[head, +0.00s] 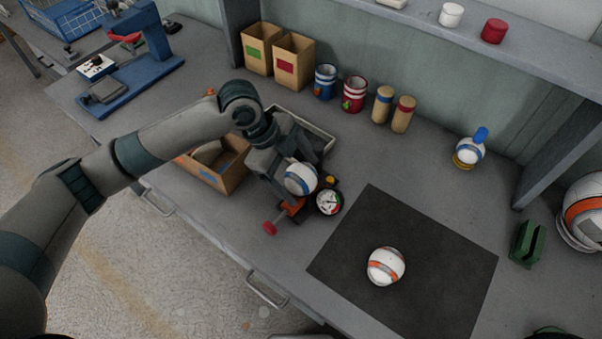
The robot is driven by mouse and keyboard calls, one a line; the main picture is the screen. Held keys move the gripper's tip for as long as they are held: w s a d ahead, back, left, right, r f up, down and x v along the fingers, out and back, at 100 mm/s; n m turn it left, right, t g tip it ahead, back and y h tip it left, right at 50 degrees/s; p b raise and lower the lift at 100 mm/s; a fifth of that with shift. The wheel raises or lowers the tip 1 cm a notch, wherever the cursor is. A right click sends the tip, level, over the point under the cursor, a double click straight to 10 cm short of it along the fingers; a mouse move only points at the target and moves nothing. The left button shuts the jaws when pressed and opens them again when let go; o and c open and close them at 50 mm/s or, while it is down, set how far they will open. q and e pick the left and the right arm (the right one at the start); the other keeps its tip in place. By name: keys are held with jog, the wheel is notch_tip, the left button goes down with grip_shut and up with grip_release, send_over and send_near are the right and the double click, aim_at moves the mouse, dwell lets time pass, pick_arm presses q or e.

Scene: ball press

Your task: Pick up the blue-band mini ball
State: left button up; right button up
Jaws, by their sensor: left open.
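A white ball with a blue band (300,179) sits by a small device with a round dial (329,202) and a red-knobbed handle (269,228). My left gripper (279,165) is open, pointing down right beside this ball on its left. Whether a finger touches the ball cannot be told, and the gripper and ball hide part of the device. A second white ball with a blue band (470,151) rests on a yellow ring at the right, with a blue piece at its top. A white ball with an orange band (386,266) lies on the dark mat (440,262). My right gripper is not in view.
A cardboard box (232,178) and a grey tray (325,137) lie close to my left gripper. Cartons (294,60), cups (354,94) and bottles (403,114) line the back. A green block (527,244) is at the right. The mat is mostly clear.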

pick_arm(q)
jog(key=shift+d+f, duration=0.3)
jog(key=shift+f, duration=0.3)
jog(key=c, duration=1.1)
